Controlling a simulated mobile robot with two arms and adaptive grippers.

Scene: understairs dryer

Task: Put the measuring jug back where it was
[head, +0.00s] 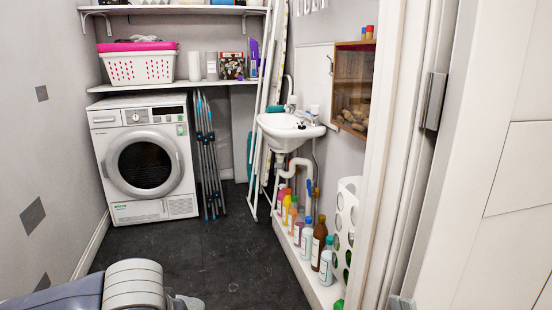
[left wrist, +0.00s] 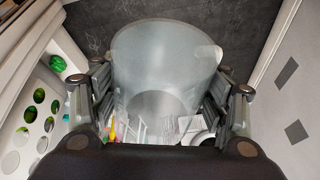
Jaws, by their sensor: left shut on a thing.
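The measuring jug (left wrist: 165,50) is a clear, greyish see-through vessel in the left wrist view. My left gripper (left wrist: 160,88) has a finger on each side of it and is shut on it. The jug is held above the dark floor, and no graduation marks can be made out. In the head view only part of my left arm shows at the bottom left edge; the jug cannot be made out there. My right gripper is in neither view.
A white dryer (head: 145,160) stands at the back, with shelves (head: 165,95) above holding a pink-and-white basket (head: 140,68). Right are a sink (head: 288,130), several bottles (head: 318,240) on a ledge and a white holed holder (head: 346,215). The middle floor (head: 220,255) is clear.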

